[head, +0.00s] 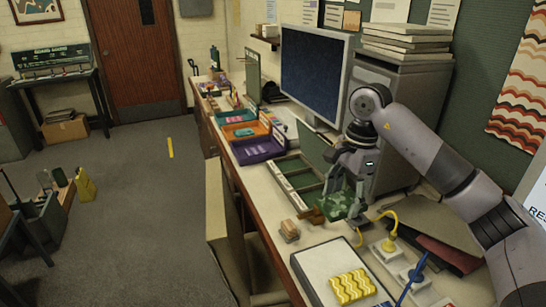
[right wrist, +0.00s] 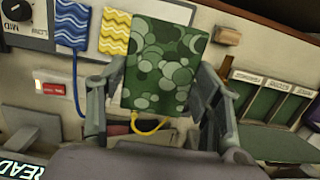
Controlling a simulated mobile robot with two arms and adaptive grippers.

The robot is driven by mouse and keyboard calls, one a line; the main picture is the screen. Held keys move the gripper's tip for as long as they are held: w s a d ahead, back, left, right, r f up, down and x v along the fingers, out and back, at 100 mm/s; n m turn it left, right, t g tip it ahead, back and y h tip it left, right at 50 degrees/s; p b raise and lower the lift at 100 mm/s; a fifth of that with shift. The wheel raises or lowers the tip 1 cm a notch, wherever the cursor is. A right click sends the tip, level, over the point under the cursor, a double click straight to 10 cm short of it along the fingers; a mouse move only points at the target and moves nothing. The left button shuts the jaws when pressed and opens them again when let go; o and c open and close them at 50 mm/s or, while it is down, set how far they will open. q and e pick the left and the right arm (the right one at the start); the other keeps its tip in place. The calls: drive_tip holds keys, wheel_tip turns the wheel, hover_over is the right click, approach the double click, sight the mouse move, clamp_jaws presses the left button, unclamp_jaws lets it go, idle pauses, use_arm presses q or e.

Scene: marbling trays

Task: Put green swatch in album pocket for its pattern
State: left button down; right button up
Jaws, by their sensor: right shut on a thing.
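The green swatch (head: 342,207) has a pattern of overlapping pale and dark round spots, clear in the right wrist view (right wrist: 165,65). My right gripper (head: 350,185) is shut on it, with one finger at each side edge in the right wrist view (right wrist: 160,100). It holds the swatch beside the near end of the open green album (head: 290,165). The album's labelled pockets show at the right of the right wrist view (right wrist: 246,102); their labels are too small to read. The swatch and gripper hide part of the album in the head view. My left gripper is not in view.
A yellow wavy swatch (head: 352,287) lies on a white panel (head: 312,262) at the desk's front. A blue swatch (right wrist: 72,22) lies near it. A small wooden block (head: 289,230), yellow cable (head: 391,222) and blue cable (head: 411,276) are close by. Coloured trays (head: 258,150) and a monitor (head: 313,75) stand behind.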

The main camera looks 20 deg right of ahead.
drive_tip(key=s+a+f+n, duration=0.4)
drive_tip(key=s+a+n, duration=0.2)
drive_tip(key=s+n, duration=0.1)
drive_tip(key=s+a+f+n+g+h, duration=0.1)
drive_tip(key=s+a+f+n, duration=0.4)
drive_tip(key=s+n, duration=0.3)
drive_tip(key=shift+a+f+n, duration=0.25)
drive_tip(key=shift+a+n, duration=0.65)
drive_tip(key=shift+n, duration=0.1)
